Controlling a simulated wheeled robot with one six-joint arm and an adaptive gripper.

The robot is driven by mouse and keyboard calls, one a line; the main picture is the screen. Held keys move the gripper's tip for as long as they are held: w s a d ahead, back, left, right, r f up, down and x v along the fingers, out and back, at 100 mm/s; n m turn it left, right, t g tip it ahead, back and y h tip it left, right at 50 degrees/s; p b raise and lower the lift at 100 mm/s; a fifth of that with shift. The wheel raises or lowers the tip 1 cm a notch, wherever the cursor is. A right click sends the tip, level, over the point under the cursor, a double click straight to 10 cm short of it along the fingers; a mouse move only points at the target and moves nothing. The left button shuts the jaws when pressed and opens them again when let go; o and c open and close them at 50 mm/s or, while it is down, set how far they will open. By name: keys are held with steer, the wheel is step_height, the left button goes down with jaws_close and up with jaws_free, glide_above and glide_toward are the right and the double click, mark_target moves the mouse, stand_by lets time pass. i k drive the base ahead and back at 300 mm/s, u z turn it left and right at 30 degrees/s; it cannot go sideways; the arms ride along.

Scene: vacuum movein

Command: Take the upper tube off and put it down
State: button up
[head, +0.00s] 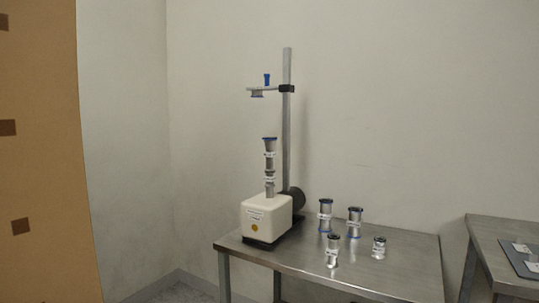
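A white boxy pump (266,216) with a yellow round mark stands at the left end of a steel table. On top of it rises a short stack of metal tubes. The upper tube (270,150) has a blue rim at its top and a clamp band below; it stands upright on a lower tube (270,185). A vertical post (287,120) behind the pump carries a side bracket (268,90) with a blue-topped piece, well above the stack and apart from it. My gripper is not in view.
Several loose metal tube pieces, including a tall one (325,215) and a short one (379,248), stand on the table (400,275) right of the pump. A second table (485,235) with a dark tray (520,262) is at the far right. A brown panel (40,170) fills the left edge.

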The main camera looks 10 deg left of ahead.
mark_target(270, 143)
steer(key=k, duration=0.65)
steer(key=u, duration=0.6)
steer(key=i, duration=1.65)
steer(key=u, duration=0.55)
